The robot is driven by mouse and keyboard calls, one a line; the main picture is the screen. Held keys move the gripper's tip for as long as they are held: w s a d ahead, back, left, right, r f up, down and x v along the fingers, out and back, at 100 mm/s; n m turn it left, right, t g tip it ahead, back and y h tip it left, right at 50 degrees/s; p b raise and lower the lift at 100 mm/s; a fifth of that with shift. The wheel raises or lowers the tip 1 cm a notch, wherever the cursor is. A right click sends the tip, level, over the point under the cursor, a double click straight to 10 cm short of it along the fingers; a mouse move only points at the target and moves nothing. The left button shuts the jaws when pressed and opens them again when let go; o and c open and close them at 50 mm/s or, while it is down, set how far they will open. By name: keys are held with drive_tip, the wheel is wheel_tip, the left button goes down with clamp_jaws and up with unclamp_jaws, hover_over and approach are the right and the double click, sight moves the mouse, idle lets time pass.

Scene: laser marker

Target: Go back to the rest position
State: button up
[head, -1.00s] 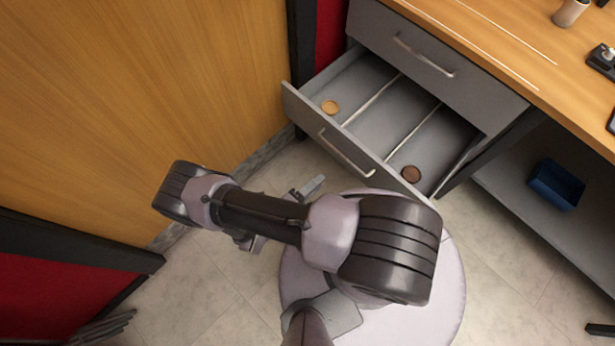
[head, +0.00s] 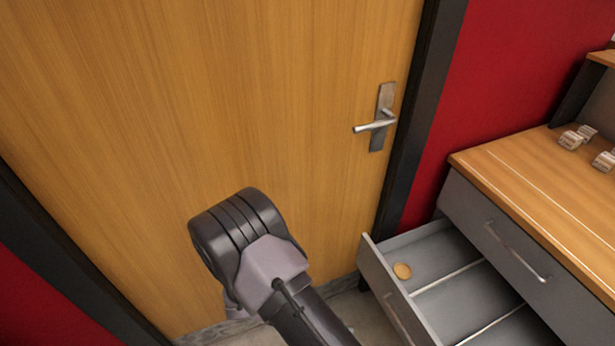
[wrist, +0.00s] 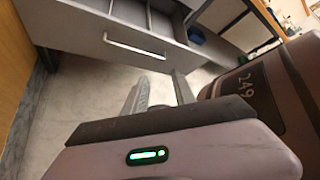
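My gripper (wrist: 160,80) shows in the wrist view with its two fingers apart and nothing between them. It is above the floor, in front of the open drawer. In the head view my arm's dark elbow and link stand in front of the wooden door, and the gripper cannot be made out there. The open drawer (head: 382,287) shows at the lower right of the head view, and its front with a handle (wrist: 135,47) is at the top of the wrist view.
The wooden door (head: 190,100) with a metal handle (head: 376,126) fills the left. A wooden-topped desk (head: 540,180) with a closed upper drawer (head: 510,245) stands at the right. Small pale blocks (head: 572,139) sit on it. Pale floor (wrist: 80,100) is clear beneath the gripper.

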drive_tip(key=s+r+m+t+y, duration=0.2)
drive_tip(key=r+m+y, duration=0.2)
drive_tip(key=r+m, duration=0.6)
drive_tip(key=s+d+r+m+t+y, duration=0.1)
drive_tip(key=r+m+y, duration=0.4)
drive_tip(key=r+m, duration=0.5)
drive_tip(key=s+r+m+t+y, duration=0.3)
drive_tip(key=r+m+y, duration=0.2)
drive_tip(key=r+m, duration=0.6)
wheel_tip(320, 180, up, 4)
drive_tip(key=shift+s+d+f+t, duration=0.1)
drive_tip(key=shift+s+d+t, duration=0.05)
drive_tip(key=shift+s+t, duration=0.25)
drive_tip(key=shift+w, duration=0.1)
